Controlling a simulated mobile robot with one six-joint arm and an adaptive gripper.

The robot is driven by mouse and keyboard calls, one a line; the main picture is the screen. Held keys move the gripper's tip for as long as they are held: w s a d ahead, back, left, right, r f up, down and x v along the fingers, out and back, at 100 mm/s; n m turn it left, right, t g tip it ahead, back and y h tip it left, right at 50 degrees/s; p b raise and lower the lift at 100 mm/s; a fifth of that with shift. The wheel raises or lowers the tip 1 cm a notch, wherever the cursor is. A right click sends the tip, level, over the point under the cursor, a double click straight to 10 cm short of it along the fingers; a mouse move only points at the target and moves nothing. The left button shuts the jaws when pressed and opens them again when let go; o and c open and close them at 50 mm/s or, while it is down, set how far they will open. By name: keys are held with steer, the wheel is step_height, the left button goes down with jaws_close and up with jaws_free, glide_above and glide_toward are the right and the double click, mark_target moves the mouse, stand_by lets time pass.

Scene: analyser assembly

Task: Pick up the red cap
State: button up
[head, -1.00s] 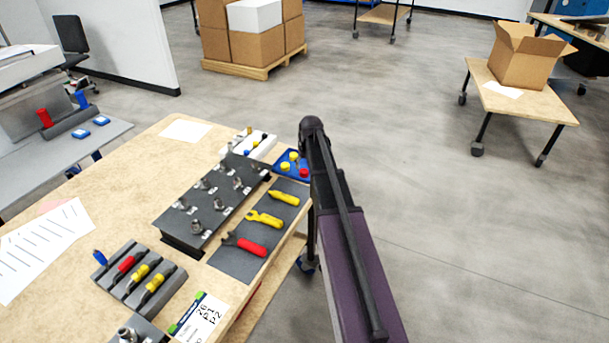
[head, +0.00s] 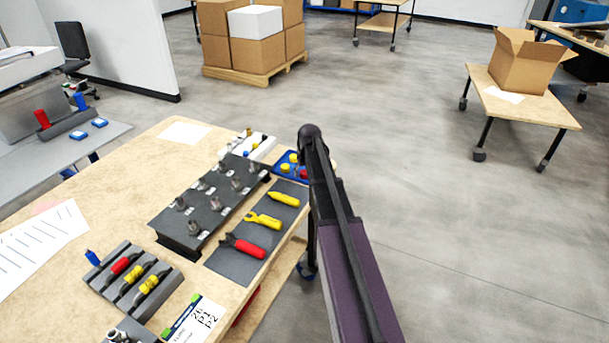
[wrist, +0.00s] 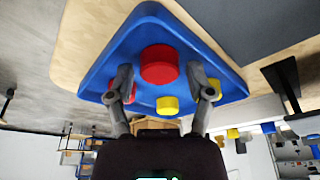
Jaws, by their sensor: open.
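The red cap (wrist: 160,64) sits in the blue tray (wrist: 118,48), between and just beyond my fingertips in the wrist view. It also shows partly in the head view (head: 304,174), beside my arm. My gripper (wrist: 161,78) is open, with one finger on each side of the red cap and a gap to it; contact is not visible. A yellow cap (wrist: 167,105) lies close to the red one, between the fingers. In the head view my arm hides the gripper.
The tray is at the right edge of the wooden table (head: 110,180). A dark mat with yellow and red-handled tools (head: 243,247), a black rack of metal fittings (head: 212,205) and a white holder (head: 262,146) are nearby. Open floor lies to the right.

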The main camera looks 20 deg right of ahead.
mark_target(304, 170)
steer(key=c, duration=0.5)
steer(key=shift+r, duration=0.2)
step_height(304, 170, up, 3)
steer(key=p, duration=0.3)
steer(key=shift+s+r+p, duration=0.15)
steer(key=shift+r+p, duration=0.2)
steer(key=shift+p, duration=0.2)
steer(key=s, duration=1.5)
steer(key=shift+s+a+r+p, duration=0.25)
steer(key=shift+s+r+p, duration=0.1)
steer(key=shift+r+p, duration=0.1)
